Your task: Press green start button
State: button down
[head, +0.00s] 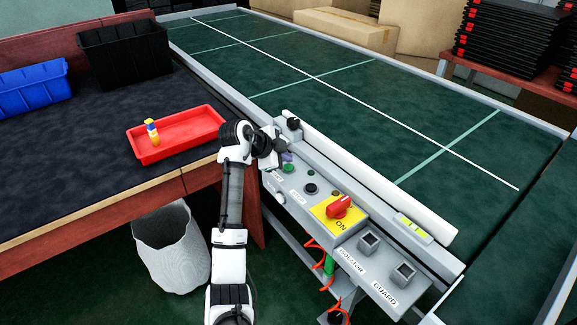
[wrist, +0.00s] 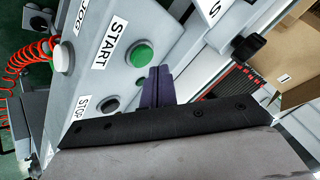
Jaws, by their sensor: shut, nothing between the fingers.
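The green start button (head: 289,168) is on the grey control panel (head: 322,228) beside the conveyor. In the wrist view the round green button (wrist: 139,54) sits beside the START label (wrist: 111,43). My gripper (head: 287,157) is at the far end of the panel, close to the green button. Its purple fingers (wrist: 158,70) are shut together and empty. In the wrist view the fingertips appear just to the lower right of the button, which is not covered. I cannot tell whether they touch the panel.
A black button (head: 310,188) lies near the STOP label, with a red switch (head: 340,207) on a yellow plate farther along. A pale rail (head: 370,180) borders the conveyor (head: 330,90). A red tray (head: 176,135) sits on the table left of my arm.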

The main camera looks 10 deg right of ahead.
aim_at(285, 168)
jog(key=shift+r+p, duration=1.5)
jog(key=shift+r, duration=0.95)
